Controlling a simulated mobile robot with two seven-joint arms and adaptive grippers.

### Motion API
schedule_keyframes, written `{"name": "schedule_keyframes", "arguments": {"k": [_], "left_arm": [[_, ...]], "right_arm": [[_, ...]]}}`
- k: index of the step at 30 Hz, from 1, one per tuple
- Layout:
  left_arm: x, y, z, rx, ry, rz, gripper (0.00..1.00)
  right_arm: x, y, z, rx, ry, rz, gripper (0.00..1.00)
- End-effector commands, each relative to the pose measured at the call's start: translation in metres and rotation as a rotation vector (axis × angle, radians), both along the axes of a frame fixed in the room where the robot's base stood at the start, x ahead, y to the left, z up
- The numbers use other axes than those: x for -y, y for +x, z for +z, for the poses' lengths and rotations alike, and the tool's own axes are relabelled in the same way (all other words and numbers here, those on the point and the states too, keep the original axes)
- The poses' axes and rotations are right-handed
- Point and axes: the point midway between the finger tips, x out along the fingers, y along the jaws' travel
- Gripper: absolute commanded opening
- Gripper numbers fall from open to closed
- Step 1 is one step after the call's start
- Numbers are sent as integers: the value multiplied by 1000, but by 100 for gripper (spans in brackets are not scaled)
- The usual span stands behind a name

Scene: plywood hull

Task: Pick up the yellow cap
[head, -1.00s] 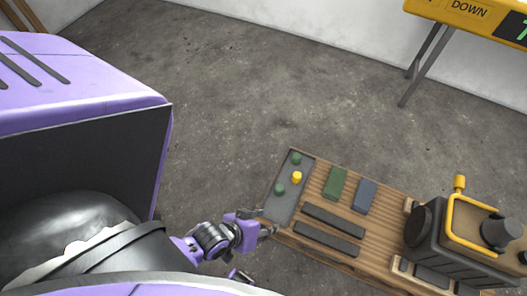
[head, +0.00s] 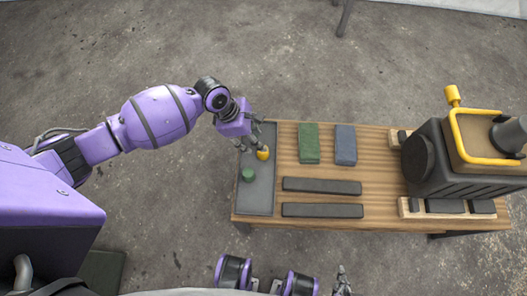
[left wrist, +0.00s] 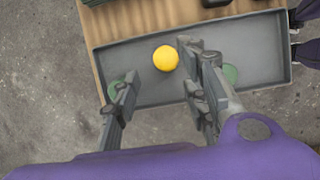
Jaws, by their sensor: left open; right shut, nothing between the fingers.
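The yellow cap (head: 263,154) stands on the grey tray (head: 257,204) at the left end of the wooden table. My left gripper (head: 248,146) is over the tray, just left of the cap in the head view. In the left wrist view the yellow cap (left wrist: 166,58) shows in the gap ahead of my left gripper's open, empty fingers; contact cannot be told. My right gripper (head: 342,283) is at the bottom edge of the head view, shut and empty, away from the tray.
A green cap (head: 248,175) is on the tray near the yellow one; another green cap (left wrist: 230,74) is partly behind a finger. Green (head: 309,143) and blue (head: 345,145) blocks and dark bars (head: 322,186) lie right of the tray. A dark machine (head: 435,155) fills the right end.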

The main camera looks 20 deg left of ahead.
Motion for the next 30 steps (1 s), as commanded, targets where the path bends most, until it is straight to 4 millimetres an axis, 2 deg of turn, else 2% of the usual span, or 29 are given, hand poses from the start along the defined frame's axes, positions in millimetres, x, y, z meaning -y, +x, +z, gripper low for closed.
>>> {"name": "schedule_keyframes", "arguments": {"k": [15, 24, 30], "left_arm": [[22, 1, -64, 0, 0, -1, 40], [23, 2, -67, 2, -1, 0, 40], [23, 2, -67, 3, 0, -1, 14]], "right_arm": [[0, -13, -24, -30, 7, -13, 0], [1, -15, -24, -33, 6, -17, 0], [1, -15, -24, -34, 6, -17, 0]]}}
